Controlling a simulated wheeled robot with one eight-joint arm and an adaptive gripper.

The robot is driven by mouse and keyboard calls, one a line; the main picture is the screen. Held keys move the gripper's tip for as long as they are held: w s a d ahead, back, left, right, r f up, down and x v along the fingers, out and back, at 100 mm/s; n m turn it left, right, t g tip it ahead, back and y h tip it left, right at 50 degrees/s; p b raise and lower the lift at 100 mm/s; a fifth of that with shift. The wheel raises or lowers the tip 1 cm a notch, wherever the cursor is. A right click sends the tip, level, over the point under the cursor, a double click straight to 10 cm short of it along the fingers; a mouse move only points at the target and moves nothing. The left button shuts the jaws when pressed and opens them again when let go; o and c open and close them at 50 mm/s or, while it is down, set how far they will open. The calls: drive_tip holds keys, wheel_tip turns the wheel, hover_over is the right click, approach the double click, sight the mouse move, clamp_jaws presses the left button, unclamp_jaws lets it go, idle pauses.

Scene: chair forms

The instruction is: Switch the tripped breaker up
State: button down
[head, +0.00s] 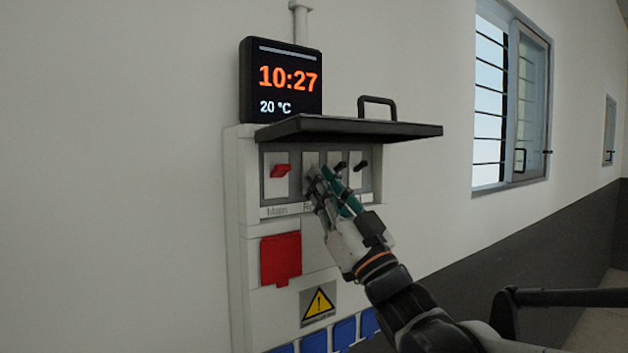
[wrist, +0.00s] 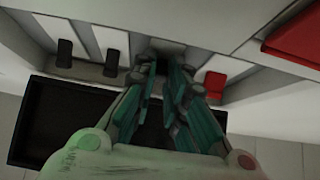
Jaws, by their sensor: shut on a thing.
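The breaker panel (head: 232,190) is on the wall, its breaker row exposed under a raised black lid (head: 350,128). A red lever (head: 281,170) labelled Main is at the row's left end; it also shows in the wrist view (wrist: 215,86). Two black levers (head: 360,166) are at the right; the wrist view shows them at its left (wrist: 65,52). My gripper (head: 315,173) is at the second breaker from the left, shut on its lever. The fingertips (wrist: 165,64) hide that lever in both views, so its position cannot be told.
The lid juts out just above my gripper and has a black handle (head: 377,103). A clock display (head: 281,80) is above the panel. A red cover (head: 281,259), a warning sign (head: 319,302) and blue socket covers (head: 345,332) are below. A barred window (head: 510,95) is at the right.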

drive_tip(key=r+g+h+p, duration=0.1)
drive_tip(key=p, duration=0.1)
drive_tip(key=g+p, duration=0.1)
drive_tip(key=p, duration=0.2)
drive_tip(key=shift+s+d+r+g+h, duration=0.2)
drive_tip(key=shift+r+g+h, duration=0.1)
drive_tip(key=shift+r+h, duration=0.1)
drive_tip(key=g+h+p, duration=0.1)
drive_tip(key=p, duration=0.1)
drive_tip(key=r+g+h+p, duration=0.1)
drive_tip(key=g+p, duration=0.1)
drive_tip(key=p, duration=0.1)
drive_tip(key=shift+f+g+h+p, duration=0.1)
drive_tip(key=shift+g+h+p, duration=0.2)
drive_tip(key=shift+g, duration=0.1)
drive_tip(key=c, duration=1.6)
unclamp_jaws()
drive_tip(key=shift+a, duration=0.1)
drive_tip(key=v, duration=1.2)
drive_tip(key=shift+w, duration=0.1)
